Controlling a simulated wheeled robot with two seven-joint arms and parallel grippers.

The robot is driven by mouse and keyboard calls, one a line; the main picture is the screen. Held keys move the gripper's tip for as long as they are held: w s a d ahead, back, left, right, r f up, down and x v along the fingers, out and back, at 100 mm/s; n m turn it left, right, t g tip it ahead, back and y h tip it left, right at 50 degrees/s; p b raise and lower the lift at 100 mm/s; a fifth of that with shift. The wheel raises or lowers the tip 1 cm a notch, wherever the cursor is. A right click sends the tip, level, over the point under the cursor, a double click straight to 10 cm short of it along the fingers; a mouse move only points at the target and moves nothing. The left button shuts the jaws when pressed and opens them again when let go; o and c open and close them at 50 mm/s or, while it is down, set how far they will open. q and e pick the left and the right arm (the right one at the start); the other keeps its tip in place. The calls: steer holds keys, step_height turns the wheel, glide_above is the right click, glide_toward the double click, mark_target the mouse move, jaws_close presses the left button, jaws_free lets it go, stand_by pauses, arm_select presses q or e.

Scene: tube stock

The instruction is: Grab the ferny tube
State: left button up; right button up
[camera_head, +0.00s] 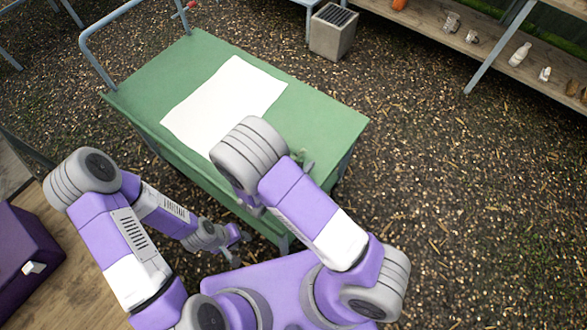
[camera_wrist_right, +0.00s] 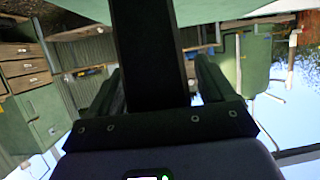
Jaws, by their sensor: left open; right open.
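A small green shape (camera_head: 304,160) shows at the near right part of the green cart top, just beside my right arm. The arm covers part of it, and I cannot tell whether it is the ferny tube. No other tube is clear to me. My left gripper (camera_head: 236,246) is open and empty, low in front of the cart and apart from its top. My right gripper is mostly hidden behind its arm in the head view.
A white sheet (camera_head: 228,95) lies on the green cart (camera_head: 325,118), which has a blue-grey rail at its far left. A purple box (camera_head: 22,250) stands at lower left. A grey planter (camera_head: 333,32) and a wooden shelf (camera_head: 490,48) stand behind. The ground at right is clear.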

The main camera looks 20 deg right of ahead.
steer(key=shift+c, duration=0.4)
steer(key=c, duration=1.1)
